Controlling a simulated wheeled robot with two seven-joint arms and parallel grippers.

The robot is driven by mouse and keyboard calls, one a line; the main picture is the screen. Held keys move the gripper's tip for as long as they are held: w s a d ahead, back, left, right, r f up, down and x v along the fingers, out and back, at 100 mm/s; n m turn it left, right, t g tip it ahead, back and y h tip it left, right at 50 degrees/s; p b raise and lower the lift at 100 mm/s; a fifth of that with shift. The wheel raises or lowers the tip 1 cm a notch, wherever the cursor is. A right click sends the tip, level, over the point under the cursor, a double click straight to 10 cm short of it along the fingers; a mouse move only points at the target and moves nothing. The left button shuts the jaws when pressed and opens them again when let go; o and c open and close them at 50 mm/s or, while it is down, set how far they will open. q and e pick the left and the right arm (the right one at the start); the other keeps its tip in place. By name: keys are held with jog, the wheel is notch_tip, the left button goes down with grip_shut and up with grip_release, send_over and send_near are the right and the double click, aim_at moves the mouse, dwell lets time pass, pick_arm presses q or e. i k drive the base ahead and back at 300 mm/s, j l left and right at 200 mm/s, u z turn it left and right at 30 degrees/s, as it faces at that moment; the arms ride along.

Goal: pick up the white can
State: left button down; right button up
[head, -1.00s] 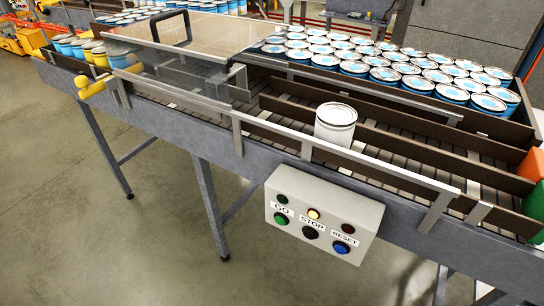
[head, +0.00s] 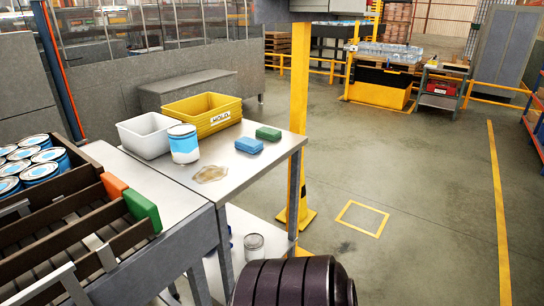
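The white can on the roller lanes is outside the present head view. A small pale can with a grey lid (head: 254,246) stands low down, by the lower shelf of the side table. A larger white and blue can (head: 183,146) stands upright on the side table top. Neither of my grippers shows in the head view.
The side table (head: 228,175) holds a white bin (head: 143,142), a yellow bin (head: 221,121), a blue sponge (head: 249,146), a green sponge (head: 268,133) and a brown spill (head: 211,174). A yellow post (head: 298,120) rises behind it. Open floor (head: 420,220) lies to the right.

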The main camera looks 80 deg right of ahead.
aim_at(253, 243)
jog(key=l+z, duration=0.15)
jog(key=z, duration=2.2)
jog(key=i+l+u, duration=0.15)
jog(key=i, duration=0.2)
jog(key=l, duration=0.05)
